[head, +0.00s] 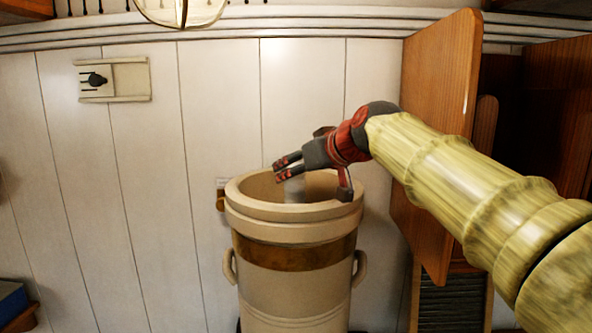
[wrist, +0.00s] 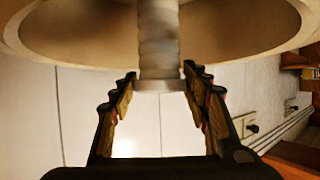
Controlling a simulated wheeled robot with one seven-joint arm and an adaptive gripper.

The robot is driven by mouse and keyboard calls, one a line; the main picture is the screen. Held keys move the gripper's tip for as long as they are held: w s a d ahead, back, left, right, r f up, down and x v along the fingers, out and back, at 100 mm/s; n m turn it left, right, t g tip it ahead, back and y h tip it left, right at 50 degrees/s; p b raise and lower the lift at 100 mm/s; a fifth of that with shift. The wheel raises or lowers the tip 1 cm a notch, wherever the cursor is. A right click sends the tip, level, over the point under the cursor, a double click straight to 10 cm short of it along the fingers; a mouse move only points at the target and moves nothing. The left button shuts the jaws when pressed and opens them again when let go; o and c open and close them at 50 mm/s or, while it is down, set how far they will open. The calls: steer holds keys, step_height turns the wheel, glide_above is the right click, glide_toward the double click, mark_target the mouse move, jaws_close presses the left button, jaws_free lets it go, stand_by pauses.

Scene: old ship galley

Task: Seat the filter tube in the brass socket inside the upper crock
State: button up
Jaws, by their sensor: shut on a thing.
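The upper crock (head: 290,228) is a tall cream stoneware vessel with an open top, a brown-gold band and side handles. My gripper (head: 284,168) is over its mouth, with its fingertips at about the height of the far rim. It is shut on the filter tube (head: 296,189), a pale grey cylinder that hangs down into the mouth. In the wrist view the tube (wrist: 158,45) stands between the two fingers, held near one end, with the crock's rim (wrist: 75,62) behind it. The tube's lower end and the brass socket are hidden inside the crock.
A brown wooden panel (head: 437,130) stands close to the right of the crock, behind my arm. White plank wall (head: 140,220) lies behind, with a switch-like plate (head: 128,80) at upper left. A blue item (head: 12,300) sits at lower left.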

steer(key=shift+f+b, duration=0.6)
steer(key=shift+f, duration=0.1)
steer(key=o, duration=1.4)
